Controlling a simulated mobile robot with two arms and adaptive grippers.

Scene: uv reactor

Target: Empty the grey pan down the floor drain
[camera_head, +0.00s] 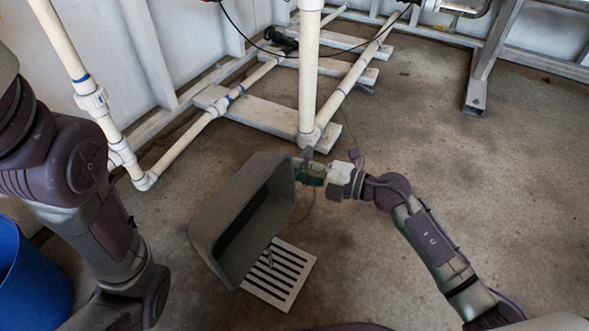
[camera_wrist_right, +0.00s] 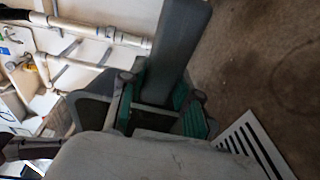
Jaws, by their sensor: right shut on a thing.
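The grey pan (camera_head: 218,196) is held up off the floor, tipped steeply on its side. My right gripper (camera_head: 311,173) is shut on the pan's upper right rim. In the right wrist view the green-padded fingers (camera_wrist_right: 160,100) close on the grey pan (camera_wrist_right: 180,45), and the drain grate (camera_wrist_right: 248,140) shows at lower right. My left gripper is out of view.
White pipes (camera_head: 309,75) rise behind the pan, with floor pipes on pale blocks (camera_head: 262,115) along the wall. A blue bin (camera_head: 30,275) stands at the lower left beside my left arm. A metal frame leg (camera_head: 480,85) stands at the back right. Bare concrete lies to the right.

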